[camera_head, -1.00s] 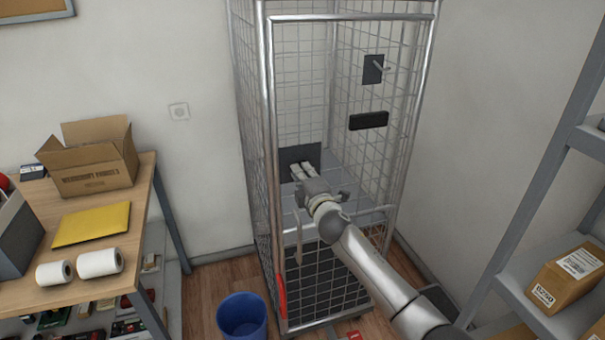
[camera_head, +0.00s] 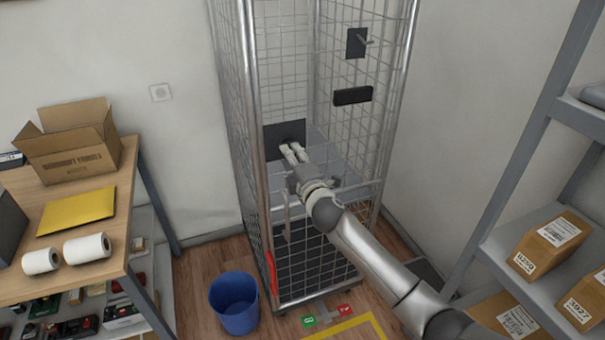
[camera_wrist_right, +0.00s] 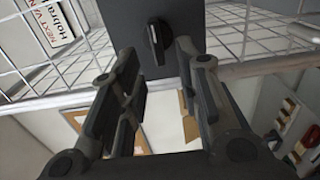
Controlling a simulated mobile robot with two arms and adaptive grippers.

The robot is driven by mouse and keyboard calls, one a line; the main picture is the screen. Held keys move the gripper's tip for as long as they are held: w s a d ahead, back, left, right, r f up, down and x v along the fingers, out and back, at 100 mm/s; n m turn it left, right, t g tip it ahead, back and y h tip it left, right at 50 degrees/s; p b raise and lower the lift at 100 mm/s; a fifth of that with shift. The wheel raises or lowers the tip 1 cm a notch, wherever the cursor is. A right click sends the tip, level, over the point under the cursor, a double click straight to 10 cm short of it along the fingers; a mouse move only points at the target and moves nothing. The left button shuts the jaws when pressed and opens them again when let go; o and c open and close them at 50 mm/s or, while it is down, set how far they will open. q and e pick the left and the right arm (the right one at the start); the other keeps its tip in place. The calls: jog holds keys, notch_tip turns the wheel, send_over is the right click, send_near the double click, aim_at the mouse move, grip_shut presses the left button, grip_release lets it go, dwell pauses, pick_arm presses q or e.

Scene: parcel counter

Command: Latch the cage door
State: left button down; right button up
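The wire-mesh cage (camera_head: 376,190) stands against the back wall, with a grey metal frame. A dark plate (camera_head: 268,140) shows on its mesh just beyond the fingers of my right gripper (camera_head: 292,151). The right wrist view shows a dark plate (camera_wrist_right: 185,18) with a black turn knob (camera_wrist_right: 158,40) on it. The fingers of the right gripper (camera_wrist_right: 157,62) are apart on either side below the knob, with nothing between them. I cannot tell whether they touch the knob. Whether the door sits flush in its frame is unclear. My left gripper is out of view.
A second dark plate with a lever (camera_head: 357,42) and a black box (camera_head: 352,95) are on the right mesh. A blue bin (camera_head: 234,303) stands at the cage's front left. A wooden table (camera_head: 105,255) is left; a grey parcel shelf (camera_head: 530,270) is right.

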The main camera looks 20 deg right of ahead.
jog(key=s, duration=0.8)
jog(key=shift+s+d, duration=0.15)
jog(key=shift+f, duration=0.1)
jog(key=s+d+f+m+g+b, duration=0.1)
jog(key=s+f+m+g, duration=0.1)
jog(key=f, duration=0.9)
jog(key=s+d+f+m+g, duration=0.1)
jog(key=d+f+m+g, duration=0.1)
jog(key=f, duration=0.9)
jog(key=s+d+f+m+g+h+b, duration=0.1)
jog(key=s+f+m+g, duration=0.15)
jog(key=s+f, duration=0.65)
jog(key=s+f+m+g, duration=0.25)
jog(key=s+f, duration=0.25)
jog(key=f, duration=0.8)
jog(key=s+f+m+g+b, duration=0.1)
jog(key=s+f+m+g, duration=0.1)
jog(key=s+f, duration=0.7)
jog(key=s+f+m+g, duration=0.25)
jog(key=s+f, duration=0.45)
jog(key=s, duration=0.4)
jog(key=s+a+f+m+g, duration=0.1)
jog(key=s+f, duration=0.2)
jog(key=s, duration=0.7)
jog(key=s+a+f+m+g, duration=0.1)
jog(key=s+f+g, duration=0.1)
jog(key=s, duration=0.8)
jog(key=shift+s+a+f+m+b, duration=0.25)
jog(key=shift+f+m+b, duration=0.1)
jog(key=shift+f+b, duration=0.1)
